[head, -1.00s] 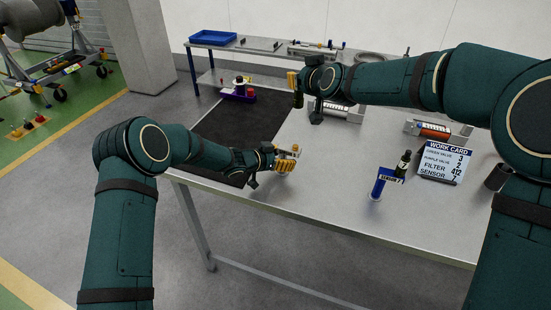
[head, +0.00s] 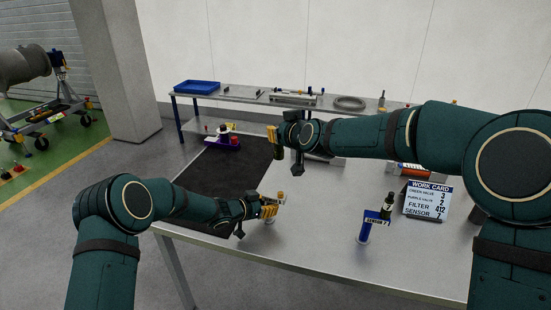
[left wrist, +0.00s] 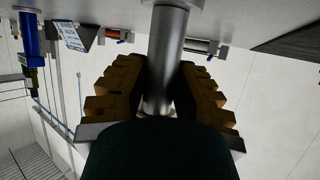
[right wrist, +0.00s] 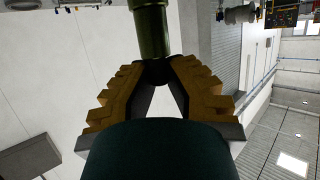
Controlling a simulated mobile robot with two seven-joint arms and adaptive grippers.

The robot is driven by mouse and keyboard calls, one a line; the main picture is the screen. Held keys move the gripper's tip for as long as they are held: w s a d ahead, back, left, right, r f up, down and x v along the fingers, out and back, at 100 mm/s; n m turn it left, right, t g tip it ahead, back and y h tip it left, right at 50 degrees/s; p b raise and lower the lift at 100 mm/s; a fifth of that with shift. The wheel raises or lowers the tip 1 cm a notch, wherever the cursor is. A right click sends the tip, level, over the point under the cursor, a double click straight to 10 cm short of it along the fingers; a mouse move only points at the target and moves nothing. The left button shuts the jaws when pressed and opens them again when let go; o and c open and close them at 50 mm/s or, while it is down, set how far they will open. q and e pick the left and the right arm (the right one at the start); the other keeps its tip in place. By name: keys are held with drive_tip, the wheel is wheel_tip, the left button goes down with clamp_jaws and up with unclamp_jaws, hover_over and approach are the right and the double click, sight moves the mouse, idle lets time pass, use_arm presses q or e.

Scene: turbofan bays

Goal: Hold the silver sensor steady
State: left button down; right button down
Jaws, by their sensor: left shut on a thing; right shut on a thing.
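My left gripper (head: 270,207) is low over the near part of the table. In the left wrist view its yellow fingers (left wrist: 160,90) are shut on the silver sensor (left wrist: 172,45), a grey metal cylinder. In the head view the fingers mostly hide the sensor. My right gripper (head: 274,140) is farther back and higher. In the right wrist view its fingers (right wrist: 158,75) are shut on an olive-green cylinder (right wrist: 152,30). The two grippers are apart.
A work card (head: 428,200) stands to the right. A black mat (head: 240,170) covers the left part. A blue tray (head: 197,87) is on the back bench.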

sight(282, 153)
use_arm(q)
drive_tip(key=shift+f, duration=0.1)
use_arm(e)
drive_tip(key=shift+d+f+n+g+y, duration=0.15)
drive_tip(key=shift+f+n+g+y, duration=0.5)
drive_tip(key=shift+f+n+y, duration=0.5)
drive_tip(key=shift+d+f+n+g+y, duration=0.1)
drive_tip(key=shift+f+n+g+y, duration=0.65)
drive_tip(key=shift+f, duration=0.65)
drive_tip(key=shift+d+f+n+g+y, duration=0.15)
drive_tip(key=shift+f+n+g+y, duration=0.45)
drive_tip(key=shift+f+n+y, duration=0.5)
drive_tip(key=shift+f+h, duration=0.2)
drive_tip(key=shift+h, duration=0.1)
drive_tip(key=shift+f, duration=2.5)
drive_tip(key=shift+f, duration=0.85)
drive_tip(key=c, duration=1)
unclamp_jaws()
